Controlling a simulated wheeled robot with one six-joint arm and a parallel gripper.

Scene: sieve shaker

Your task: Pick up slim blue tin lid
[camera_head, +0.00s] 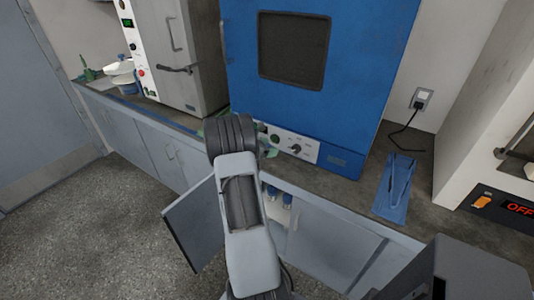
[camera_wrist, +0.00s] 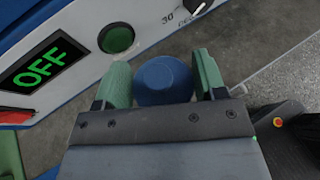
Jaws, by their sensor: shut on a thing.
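In the wrist view my gripper (camera_wrist: 162,85) has its two green fingers on either side of a round blue piece, the slim blue tin lid (camera_wrist: 164,78). My gripper is shut on it. The lid's lower part is hidden behind the gripper body. In the head view my arm's end hides most of the gripper and the lid, just in front of the blue oven's lower left corner.
A blue oven (camera_head: 300,95) stands on the counter, with its green button (camera_wrist: 118,39) close to my fingers. A grey oven (camera_head: 175,50) stands to the left. A blue mat (camera_head: 387,209) with tongs lies at right. A cabinet door (camera_head: 190,228) hangs open below, with blue-topped items (camera_head: 287,197) inside.

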